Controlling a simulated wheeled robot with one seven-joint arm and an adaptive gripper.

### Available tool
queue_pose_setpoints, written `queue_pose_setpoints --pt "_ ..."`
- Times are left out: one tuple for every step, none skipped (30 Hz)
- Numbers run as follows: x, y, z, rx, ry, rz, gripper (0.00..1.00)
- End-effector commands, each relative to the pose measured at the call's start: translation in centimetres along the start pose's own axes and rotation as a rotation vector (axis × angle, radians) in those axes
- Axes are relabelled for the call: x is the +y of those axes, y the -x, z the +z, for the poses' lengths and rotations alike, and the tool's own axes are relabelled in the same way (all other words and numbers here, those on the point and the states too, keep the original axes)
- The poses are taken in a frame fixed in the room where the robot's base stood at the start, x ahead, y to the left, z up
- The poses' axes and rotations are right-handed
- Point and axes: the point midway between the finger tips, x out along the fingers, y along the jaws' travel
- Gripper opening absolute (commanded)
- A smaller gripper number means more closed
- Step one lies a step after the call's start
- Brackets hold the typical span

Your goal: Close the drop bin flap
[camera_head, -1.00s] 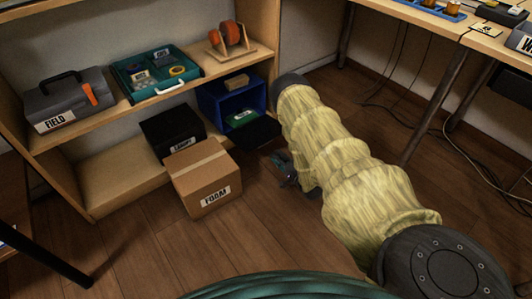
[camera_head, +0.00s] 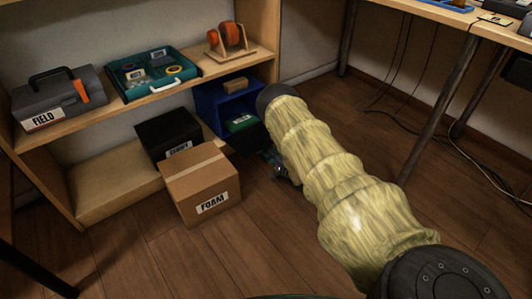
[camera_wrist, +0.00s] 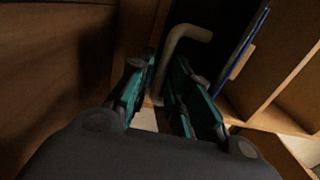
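The blue drop bin (camera_head: 211,110) sits at the right end of the lower shelf, its front open, with a green item and a tan block visible inside. A dark panel (camera_head: 248,140), which looks like its flap, shows at the bin's front; my arm hides its right part. My gripper (camera_head: 279,165) is low, mostly behind my pale sleeved arm, right of the flap. In the wrist view my gripper's teal fingers (camera_wrist: 166,62) stand apart, with a bent tan-grey handle (camera_wrist: 190,32) between them. Whether they touch it is unclear.
The cardboard FOAM box (camera_head: 201,180) stands on the floor left of my gripper, with a black box (camera_head: 165,133) behind it. The shelf above holds a FIELD toolbox (camera_head: 60,98), a teal tray (camera_head: 153,88) and an orange spool (camera_head: 231,35). Table legs and cables are at right.

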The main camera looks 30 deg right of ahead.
Motion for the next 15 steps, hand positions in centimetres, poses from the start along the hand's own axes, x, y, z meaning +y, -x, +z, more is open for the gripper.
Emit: queue_pose_setpoints --pt "0.3 -0.6 0.1 -0.001 0.001 0.000 0.19" --pt "0.3 -0.8 0.1 -0.001 0.001 0.000 0.19" --pt "0.2 -1.2 0.1 -0.001 0.001 0.001 0.19" --pt "0.2 -1.4 0.1 -0.001 0.000 0.001 0.19" --pt "0.2 -1.5 0.1 -0.001 0.000 0.000 0.19" --pt "0.1 -1.7 0.1 -0.001 0.000 0.000 0.19" --pt "0.1 -1.8 0.0 -0.001 0.000 0.000 0.19" --pt "0.1 -1.9 0.0 -0.001 -0.001 0.000 0.19" --pt "0.0 -2.0 0.0 -0.001 -0.001 0.000 0.19" --pt "0.0 -2.0 0.0 -0.001 -0.001 0.000 0.19" --pt "0.0 -2.0 0.0 0.000 -0.001 0.000 0.19" --pt "0.0 -2.1 0.0 0.000 -0.001 0.000 0.19" --pt "0.0 -2.0 0.0 0.000 -0.001 0.000 0.19" --pt "0.0 -2.0 0.0 0.000 -0.001 0.000 0.19" --pt "0.0 -2.0 0.0 0.000 0.000 0.000 0.19"
